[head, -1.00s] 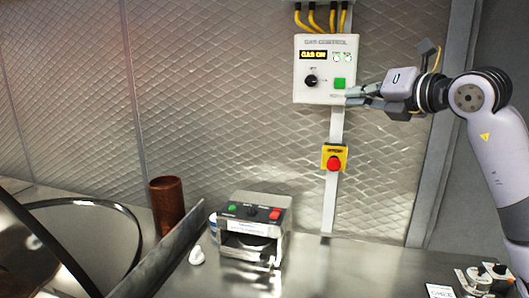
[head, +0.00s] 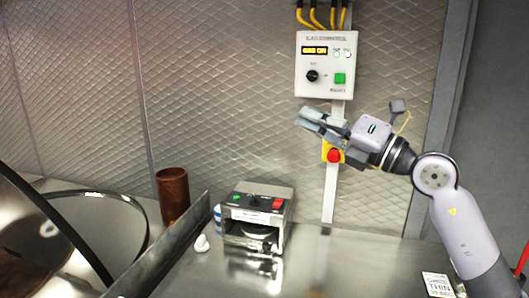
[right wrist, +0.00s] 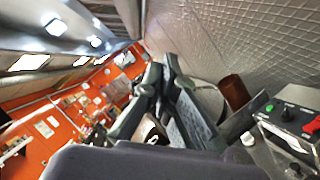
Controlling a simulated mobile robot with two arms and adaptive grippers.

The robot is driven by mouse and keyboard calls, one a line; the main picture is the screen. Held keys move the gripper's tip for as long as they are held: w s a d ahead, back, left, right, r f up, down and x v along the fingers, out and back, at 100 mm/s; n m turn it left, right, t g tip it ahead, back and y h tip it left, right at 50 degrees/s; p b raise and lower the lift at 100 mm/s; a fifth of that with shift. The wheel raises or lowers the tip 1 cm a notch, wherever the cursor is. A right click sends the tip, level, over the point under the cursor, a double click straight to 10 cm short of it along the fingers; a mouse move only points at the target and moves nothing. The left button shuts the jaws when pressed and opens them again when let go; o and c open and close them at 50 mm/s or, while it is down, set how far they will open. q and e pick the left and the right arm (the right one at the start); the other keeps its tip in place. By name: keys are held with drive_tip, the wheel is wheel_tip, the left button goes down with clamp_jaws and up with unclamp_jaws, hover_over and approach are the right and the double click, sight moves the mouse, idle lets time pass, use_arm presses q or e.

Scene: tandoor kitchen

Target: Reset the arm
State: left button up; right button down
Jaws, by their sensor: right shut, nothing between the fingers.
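The white gas control box (head: 325,65) has a lit "GAS ON" display, a black knob and a green button. My right gripper is apart from the box. My left gripper is not in view.
A steel machine (head: 253,220) with green and red buttons stands on the steel counter (head: 330,265). A brown cylinder (head: 172,195), a small white object (head: 202,243) and a large round metal rim (head: 140,215) are at the left. A printed card (head: 438,285) lies at the lower right.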

drive_tip(key=s+d+f+m+t+h, duration=0.2)
drive_tip(key=d+f+m+h, duration=0.45)
drive_tip(key=f+m, duration=0.45)
drive_tip(key=s+d+f+m+t+h, duration=0.1)
drive_tip(key=s+d+f+m+h, duration=0.2)
drive_tip(key=d+f+m+h, duration=0.55)
drive_tip(key=s+d+f+m+t+h, duration=0.2)
drive_tip(key=f+m+h, duration=0.4)
drive_tip(key=f+m, duration=0.8)
drive_tip(key=s+a+f+m+g+y, duration=0.1)
drive_tip(key=s+f+g, duration=0.6)
drive_tip(key=s+f, duration=0.55)
drive_tip(key=s+a+f+g+y, duration=0.35)
drive_tip(key=s+f+g, duration=0.5)
drive_tip(key=s, duration=0.65)
wheel_tip(320, 180, down, 28)
drive_tip(key=s+a, duration=0.1)
drive_tip(key=s, duration=0.1)
drive_tip(key=s+d+f, duration=0.3)
drive_tip(key=s+f, duration=1.3)
drive_tip(key=shift+s+g, duration=0.2)
drive_tip(key=shift+g, duration=0.25)
